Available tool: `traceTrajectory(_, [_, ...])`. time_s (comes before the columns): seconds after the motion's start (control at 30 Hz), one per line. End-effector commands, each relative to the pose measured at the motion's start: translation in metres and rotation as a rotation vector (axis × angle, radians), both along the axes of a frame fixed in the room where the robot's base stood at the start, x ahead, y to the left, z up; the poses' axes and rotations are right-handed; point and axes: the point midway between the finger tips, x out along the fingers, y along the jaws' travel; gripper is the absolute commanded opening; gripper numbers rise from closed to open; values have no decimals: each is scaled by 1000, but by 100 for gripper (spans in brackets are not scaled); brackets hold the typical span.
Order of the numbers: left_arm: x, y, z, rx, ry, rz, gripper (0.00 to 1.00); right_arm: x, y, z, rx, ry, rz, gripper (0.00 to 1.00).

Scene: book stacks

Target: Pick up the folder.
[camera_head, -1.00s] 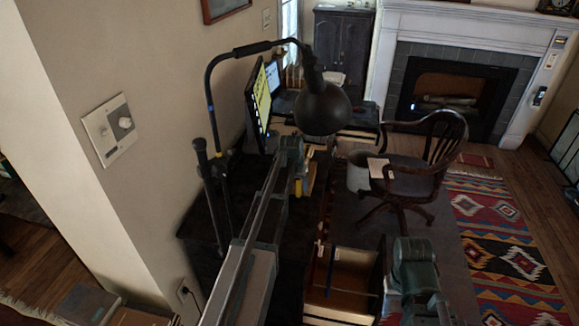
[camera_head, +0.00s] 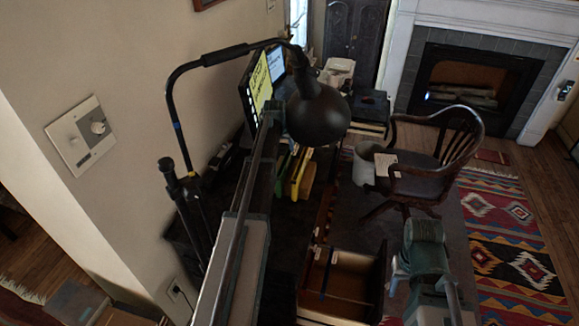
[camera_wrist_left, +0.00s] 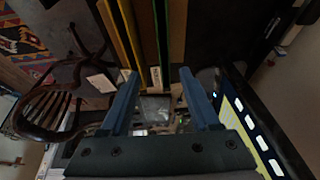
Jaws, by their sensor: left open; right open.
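Thin yellow and dark folders or books stand on edge on the dark desk; a yellow one (camera_head: 301,172) shows just right of my left arm in the head view. In the left wrist view a yellow edge (camera_wrist_left: 136,38) and a green edge (camera_wrist_left: 161,40) run away from the top; I cannot tell which is the folder. My left gripper (camera_wrist_left: 157,76) is open, with nothing seen between its blue fingers. In the head view its fingers are hidden behind the lamp and arm. My right arm shows at the lower right, but its gripper is not in view.
A black desk lamp (camera_head: 318,108) hangs over my left arm. A lit monitor (camera_head: 259,87) stands close behind it by the wall. An open wooden drawer or box (camera_head: 350,278) is at the lower middle. A wooden armchair (camera_head: 455,150) stands on the right, near a patterned rug (camera_head: 510,250).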

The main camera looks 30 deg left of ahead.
Motion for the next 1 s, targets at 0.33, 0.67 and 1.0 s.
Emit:
traceTrajectory(0.33, [3,1,-9,0,0,0,62,0,0,-9,0,0,0,50])
traceTrajectory(0.67, [19,5,-53,0,0,0,62,0,0,-53,0,0,-1,50])
traceTrajectory(1.0, [32,9,-81,0,0,0,62,0,0,-81,0,0,-1,50])
